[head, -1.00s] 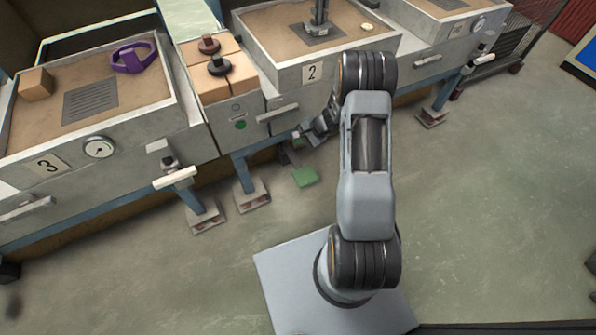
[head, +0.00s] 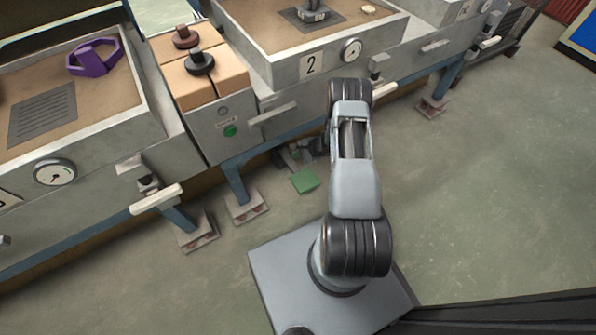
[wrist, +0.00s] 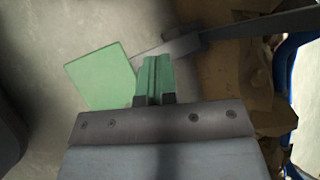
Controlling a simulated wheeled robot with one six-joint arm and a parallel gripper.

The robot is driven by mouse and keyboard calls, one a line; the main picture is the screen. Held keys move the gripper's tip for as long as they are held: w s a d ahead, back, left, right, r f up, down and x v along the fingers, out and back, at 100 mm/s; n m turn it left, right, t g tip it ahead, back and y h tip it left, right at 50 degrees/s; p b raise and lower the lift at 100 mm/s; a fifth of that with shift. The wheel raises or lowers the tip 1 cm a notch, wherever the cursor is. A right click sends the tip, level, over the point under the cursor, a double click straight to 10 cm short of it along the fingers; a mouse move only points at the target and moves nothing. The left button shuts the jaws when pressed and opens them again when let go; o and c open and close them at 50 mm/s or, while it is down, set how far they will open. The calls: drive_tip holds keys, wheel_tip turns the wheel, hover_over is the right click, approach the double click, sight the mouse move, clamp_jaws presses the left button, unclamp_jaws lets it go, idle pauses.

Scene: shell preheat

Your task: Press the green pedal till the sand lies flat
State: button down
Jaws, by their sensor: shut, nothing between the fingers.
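The green pedal (head: 304,181) is a flat green plate low over the floor, in front of the bench below tray 2. In the wrist view the pedal (wrist: 98,76) lies left of my gripper (wrist: 155,62), with a dark bar running from it to the right. My gripper's fingers are together and empty; they look greenish. They point close beside the plate's right edge; I cannot tell whether they touch it. In the head view the gripper is low under the bench, mostly hidden by my arm. Sand lies in tray 2 (head: 270,58), around a dark grate, and looks mostly level.
Tray 3 (head: 140,132) at left holds sand, a grate and a purple ring-shaped piece (head: 93,57). Tan blocks with dark knobs (head: 201,62) stand between the trays. Bench feet (head: 246,207) and handles (head: 157,199) stick out in front. Open floor lies at right.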

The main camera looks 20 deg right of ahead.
drive_tip(key=shift+f, duration=0.1)
drive_tip(key=b, duration=0.5)
hover_over(299, 172)
wheel_tip(299, 172, down, 8)
drive_tip(key=shift+a+r, duration=0.15)
drive_tip(key=shift+r, duration=0.1)
drive_tip(key=shift+f+b, duration=0.5)
drive_tip(key=shift+f, duration=0.05)
drive_tip(key=shift+f, duration=0.2)
idle(1.4)
drive_tip(key=shift+f+b, duration=0.2)
drive_tip(key=shift+b, duration=0.35)
